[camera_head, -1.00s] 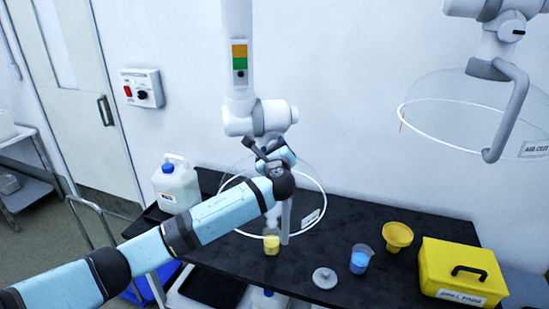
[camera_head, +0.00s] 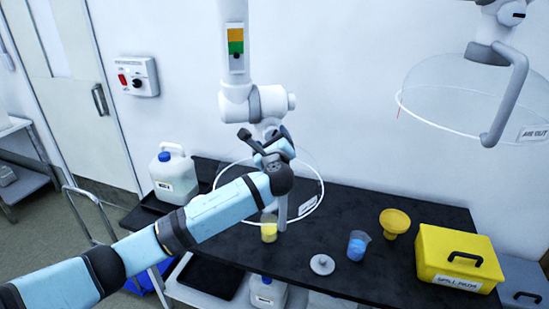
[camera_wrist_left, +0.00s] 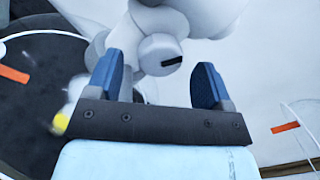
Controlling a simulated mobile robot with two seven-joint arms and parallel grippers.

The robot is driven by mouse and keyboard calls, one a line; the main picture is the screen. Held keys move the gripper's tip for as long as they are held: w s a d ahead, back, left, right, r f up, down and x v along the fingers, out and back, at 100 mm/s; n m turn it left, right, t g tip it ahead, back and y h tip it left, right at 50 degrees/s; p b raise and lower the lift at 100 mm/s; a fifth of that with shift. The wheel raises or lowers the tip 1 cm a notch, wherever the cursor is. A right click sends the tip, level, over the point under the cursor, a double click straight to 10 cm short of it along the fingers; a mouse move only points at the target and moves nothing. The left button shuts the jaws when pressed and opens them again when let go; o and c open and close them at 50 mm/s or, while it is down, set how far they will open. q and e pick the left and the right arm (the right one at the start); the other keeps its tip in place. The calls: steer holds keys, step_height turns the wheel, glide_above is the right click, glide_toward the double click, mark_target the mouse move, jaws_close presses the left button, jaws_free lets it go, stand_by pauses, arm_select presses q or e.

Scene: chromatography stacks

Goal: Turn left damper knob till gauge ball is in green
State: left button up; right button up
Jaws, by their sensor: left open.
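The left damper gauge (camera_head: 236,42) is a panel with an orange band above a green band on the left extraction arm. A small dark ball shows at its lower end, below the green. My left gripper (camera_head: 274,150) is at the joint under the left arm's white housing (camera_head: 257,104). The left damper knob is mostly hidden behind my gripper in the head view. In the left wrist view the white round knob (camera_wrist_left: 160,52), with a black mark, lies ahead between the two blue fingers of my open left gripper (camera_wrist_left: 158,78), apparently not touched. My right gripper is not in view.
The left clear hood (camera_head: 308,165) hangs around my wrist. Below it, the black bench (camera_head: 340,222) holds a yellow beaker (camera_head: 268,230), blue beaker (camera_head: 357,246), yellow funnel (camera_head: 394,222) and yellow box (camera_head: 458,262). The right hood (camera_head: 455,100) hangs clear of my arm.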

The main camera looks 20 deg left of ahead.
arm_select(q)
steer(key=b+v, duration=0.1)
steer(key=v, duration=0.9)
steer(key=shift+s+b, duration=0.35)
